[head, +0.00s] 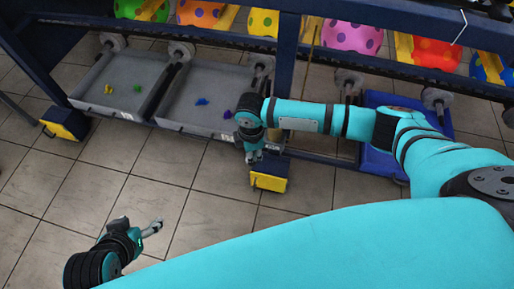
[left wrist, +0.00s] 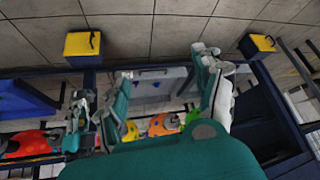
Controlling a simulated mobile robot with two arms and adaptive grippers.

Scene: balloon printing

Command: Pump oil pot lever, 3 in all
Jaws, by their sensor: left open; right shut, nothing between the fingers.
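My left gripper (head: 140,226) is at the lower left of the head view, above the tiled floor. Its two fingers are spread and empty, and they also show in the left wrist view (left wrist: 165,66).
A dark-blue rack holds grey trays (head: 192,119) with small coloured pieces and a blue bin (head: 377,158). Spotted balloons (head: 352,36) line the upper level. The tiled floor (head: 190,190) before the rack is clear.

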